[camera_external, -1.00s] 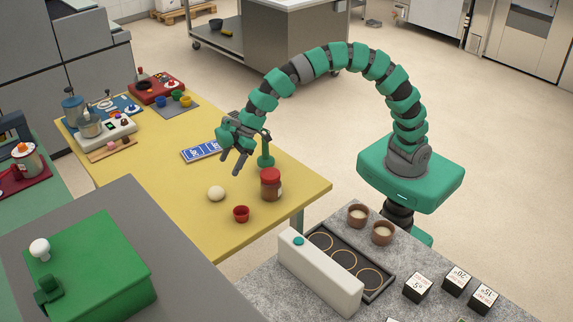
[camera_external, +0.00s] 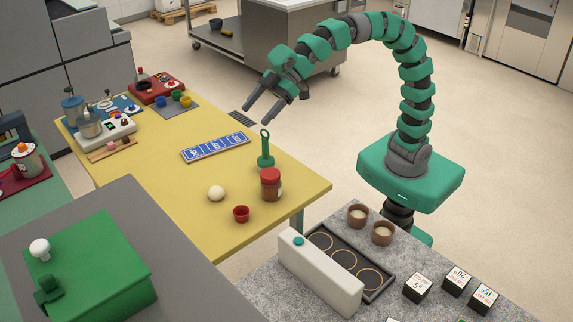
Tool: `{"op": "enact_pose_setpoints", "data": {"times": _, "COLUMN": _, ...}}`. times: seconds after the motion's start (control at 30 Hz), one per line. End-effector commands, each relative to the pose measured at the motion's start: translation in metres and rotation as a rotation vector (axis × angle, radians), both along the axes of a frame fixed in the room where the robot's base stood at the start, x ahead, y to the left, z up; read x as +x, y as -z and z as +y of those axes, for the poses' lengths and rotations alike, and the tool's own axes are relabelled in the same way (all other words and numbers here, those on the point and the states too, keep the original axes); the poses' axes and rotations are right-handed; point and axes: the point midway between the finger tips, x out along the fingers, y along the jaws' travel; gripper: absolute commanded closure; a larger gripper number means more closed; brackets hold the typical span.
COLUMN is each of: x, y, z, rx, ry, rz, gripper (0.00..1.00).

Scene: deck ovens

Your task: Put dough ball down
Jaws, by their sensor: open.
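The dough ball (camera_external: 216,193) is a pale, round lump resting on the yellow table (camera_external: 180,222), left of the red-lidded jar and up-left of the small red cup. My gripper (camera_external: 256,114) is open and empty. It is raised in the air above the far right edge of the yellow table, well apart from the dough ball. Its two dark fingers point down and to the left.
Near the ball are a red-lidded jar (camera_external: 271,185), a red cup (camera_external: 241,214), a green upright tool (camera_external: 265,152) and a blue-and-white panel (camera_external: 215,147). A grey counter (camera_external: 285,284) with a ringed tray (camera_external: 376,290) stands in front. The left middle of the table is clear.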

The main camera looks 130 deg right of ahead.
Motion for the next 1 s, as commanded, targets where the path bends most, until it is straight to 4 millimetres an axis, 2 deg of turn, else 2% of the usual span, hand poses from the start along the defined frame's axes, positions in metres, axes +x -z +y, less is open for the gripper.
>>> {"op": "enact_pose_setpoints", "data": {"times": 0.03, "x": -0.011, "y": -0.03, "z": 0.019, "rx": -0.009, "ry": -0.012, "rz": -0.046, "gripper": 0.27}}
{"op": "enact_pose_setpoints", "data": {"times": 0.2, "x": -0.052, "y": -0.111, "z": 0.076, "rx": -0.018, "ry": -0.04, "rz": -0.186, "gripper": 0.27}}
{"op": "enact_pose_setpoints", "data": {"times": 0.3, "x": -0.082, "y": -0.152, "z": 0.106, "rx": -0.02, "ry": -0.053, "rz": -0.263, "gripper": 0.27}}
{"op": "enact_pose_setpoints", "data": {"times": 0.4, "x": -0.109, "y": -0.182, "z": 0.129, "rx": -0.019, "ry": -0.061, "rz": -0.326, "gripper": 0.27}}
{"op": "enact_pose_setpoints", "data": {"times": 0.6, "x": -0.142, "y": -0.212, "z": 0.153, "rx": -0.014, "ry": -0.069, "rz": -0.396, "gripper": 0.27}}
{"op": "enact_pose_setpoints", "data": {"times": 1.0, "x": -0.145, "y": -0.215, "z": 0.156, "rx": -0.012, "ry": -0.069, "rz": -0.404, "gripper": 0.27}}
